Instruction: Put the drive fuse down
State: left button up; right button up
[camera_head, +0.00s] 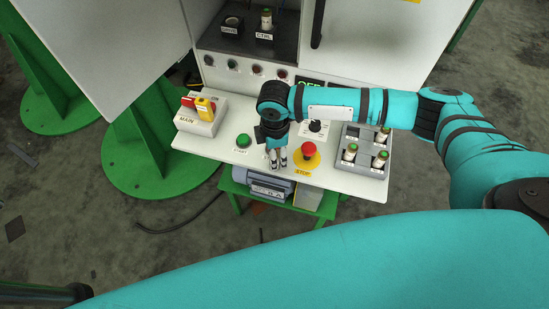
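My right gripper (277,158) points down over the white control panel, between the green start button and the red stop button. Its two fingertips are close together; I cannot make out whether anything is between them. No fuse is clearly visible there. The socket labelled DRIVE (232,25) in the cabinet looks empty. A pale fuse with a green top (266,19) stands in the CTRL socket beside it. A grey tray (343,174) on the panel's right holds three similar upright fuses (349,152); its back left slot looks empty. My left gripper is out of view.
A green start button (243,140), a red stop button (309,149) and a dark knob (316,126) surround the gripper. The MAIN switch box (201,115) stands at the panel's left. The cabinet's white doors (105,45) stand open. Bare panel lies along the front edge.

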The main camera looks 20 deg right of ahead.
grip_shut()
jog(key=shift+r, duration=0.85)
jog(key=shift+s+a+r, duration=0.15)
jog(key=shift+s+r, duration=0.05)
jog(key=shift+r, duration=0.3)
jog(key=shift+s+a+r, duration=0.15)
jog(key=shift+r, duration=0.3)
jog(key=s+a+r+b, duration=0.1)
jog(key=s+a, duration=0.7)
jog(key=s, duration=0.4)
jog(key=shift+s+a+r+b, duration=0.15)
jog(key=shift+s+r+b, duration=0.1)
jog(key=shift+b, duration=0.05)
